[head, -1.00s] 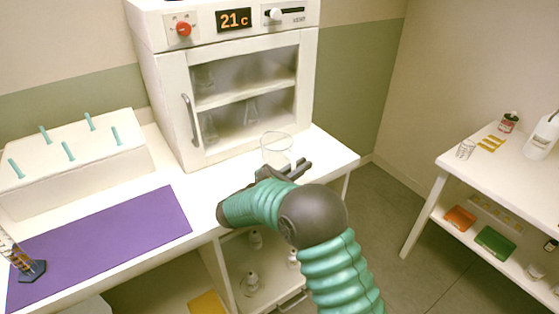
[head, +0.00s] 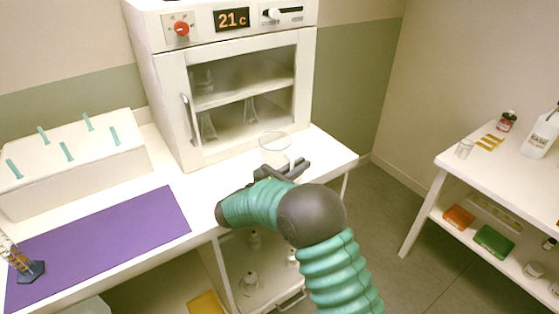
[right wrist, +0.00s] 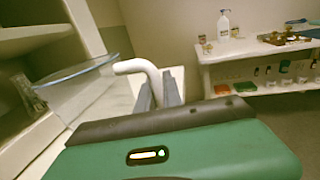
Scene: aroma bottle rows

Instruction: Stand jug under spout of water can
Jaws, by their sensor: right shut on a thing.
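A clear glass jug (head: 275,148) is at the right end of the white bench, in front of the cabinet. My right gripper (head: 292,168) is shut on the jug at its near side. In the right wrist view, the jug's clear body and bluish rim (right wrist: 75,75) are at the left. Its pale curved handle (right wrist: 138,67) runs down between my fingers (right wrist: 160,90). I cannot tell whether the jug's base touches the bench. A white container (head: 542,135) stands on the side table at the right edge; I cannot tell whether it is the water can. My left gripper is out of view.
A white cabinet (head: 170,110) with a glass door stands behind the jug. A purple mat (head: 110,240) and a white box with teal pegs (head: 85,180) are to the left. The side table (head: 460,175) holds a small beaker (head: 464,149). Open floor (head: 380,215) separates bench and table.

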